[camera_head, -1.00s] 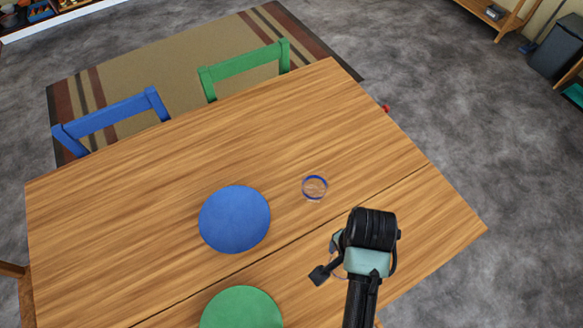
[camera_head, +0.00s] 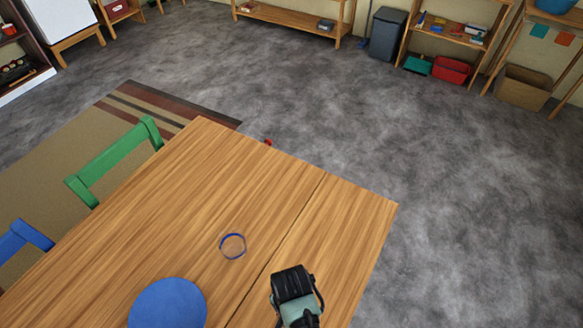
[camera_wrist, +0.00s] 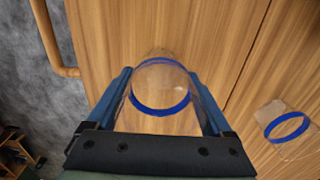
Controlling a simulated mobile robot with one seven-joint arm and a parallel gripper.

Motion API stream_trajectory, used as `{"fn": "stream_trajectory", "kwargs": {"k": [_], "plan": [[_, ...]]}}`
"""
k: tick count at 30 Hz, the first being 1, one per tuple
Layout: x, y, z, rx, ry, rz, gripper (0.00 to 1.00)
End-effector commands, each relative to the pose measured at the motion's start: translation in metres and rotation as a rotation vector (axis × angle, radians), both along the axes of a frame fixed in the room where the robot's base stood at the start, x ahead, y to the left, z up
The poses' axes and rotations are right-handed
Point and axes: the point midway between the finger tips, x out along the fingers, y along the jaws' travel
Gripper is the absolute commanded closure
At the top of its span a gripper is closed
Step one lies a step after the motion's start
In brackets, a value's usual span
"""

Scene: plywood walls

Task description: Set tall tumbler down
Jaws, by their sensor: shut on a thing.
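My gripper (camera_wrist: 160,76) is shut on a clear tumbler with a blue rim (camera_wrist: 161,106), its two blue fingers on either side of the glass. The wrist view looks down on its rim, over the wooden table (camera_wrist: 225,30). I cannot tell whether its base touches the wood. In the head view my gripper (camera_head: 294,288) is over the near right part of the table (camera_head: 330,235), and its body hides the held tumbler. A second clear glass with a blue rim (camera_head: 232,246) stands apart on the table, up and left of my gripper; it also shows in the wrist view (camera_wrist: 286,126).
A blue round plate or mat (camera_head: 168,304) lies left of my gripper. A green chair (camera_head: 115,160) and a blue chair (camera_head: 24,238) stand along the table's left side. The table's right edge is close to my gripper. The tabletop beyond the second glass is bare.

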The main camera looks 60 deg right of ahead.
Motion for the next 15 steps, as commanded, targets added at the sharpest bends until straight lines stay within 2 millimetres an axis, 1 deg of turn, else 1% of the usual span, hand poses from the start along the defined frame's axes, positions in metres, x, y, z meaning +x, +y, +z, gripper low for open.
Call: {"fn": "stream_trajectory", "kwargs": {"k": [7,10,11,13,15], "plan": [[0.0005,-0.0004,-0.0004,-0.001,-0.001,0.000,0.73],[0.0005,-0.0003,-0.0035,-0.001,-0.001,0.000,0.73],[0.0005,-0.0003,-0.0037,-0.001,-0.001,0.001,0.13],[0.0005,-0.0003,-0.0030,-0.001,-0.001,0.000,0.01],[0.0005,-0.0003,-0.0030,-0.001,-0.001,0.000,0.00]]}}
